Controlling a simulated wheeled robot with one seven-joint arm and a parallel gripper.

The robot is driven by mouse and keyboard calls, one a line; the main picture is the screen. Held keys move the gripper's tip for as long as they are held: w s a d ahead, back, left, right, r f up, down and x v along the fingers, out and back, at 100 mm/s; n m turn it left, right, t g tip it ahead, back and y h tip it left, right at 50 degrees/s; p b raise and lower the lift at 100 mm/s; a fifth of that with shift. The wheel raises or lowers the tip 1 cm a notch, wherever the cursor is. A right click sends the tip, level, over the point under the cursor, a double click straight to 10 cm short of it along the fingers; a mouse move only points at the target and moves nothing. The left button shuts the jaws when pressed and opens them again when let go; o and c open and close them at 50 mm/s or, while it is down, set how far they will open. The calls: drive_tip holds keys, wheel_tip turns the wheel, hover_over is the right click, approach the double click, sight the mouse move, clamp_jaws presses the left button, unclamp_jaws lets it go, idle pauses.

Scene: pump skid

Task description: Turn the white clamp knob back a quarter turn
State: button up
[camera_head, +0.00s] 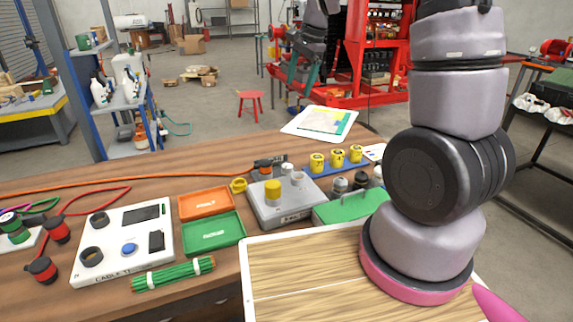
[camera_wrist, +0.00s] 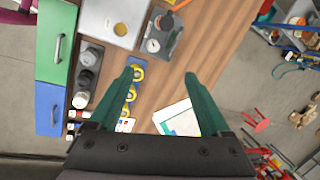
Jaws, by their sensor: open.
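A small dark fixture (camera_wrist: 163,33) with a round white knob (camera_wrist: 152,45) on it lies on the wooden bench in the wrist view, beyond my fingertips. I take this for the clamp knob, but its turn angle is too small to read. In the head view a white knob (camera_head: 297,179) shows just behind the yellow-capped grey box, beside an orange-and-black connector. My gripper (camera_wrist: 160,76) is open and empty, its two green fingers spread above the bench and apart from the knob.
The grey box (camera_head: 285,213) with a yellow knob (camera_head: 273,192) stands close to the fixture. Yellow cups (camera_head: 337,159), dark jars (camera_head: 340,185) and a green lid (camera_head: 350,204) crowd its right side. Orange (camera_head: 206,203) and green (camera_head: 214,232) trays lie left. Bare wood shows behind.

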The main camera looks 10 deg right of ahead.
drive_tip(key=w+a+f+m+g+h, duration=0.15)
drive_tip(key=w+f, duration=0.35)
drive_tip(key=f, duration=0.6)
drive_tip(key=m, duration=0.2)
hover_over(287, 166)
wheel_tip(287, 166, down, 10)
drive_tip(key=shift+g+h, duration=0.35)
wheel_tip(287, 166, down, 12)
drive_tip(key=shift+w+r, duration=0.15)
drive_tip(key=shift+r, duration=0.1)
clamp_jaws()
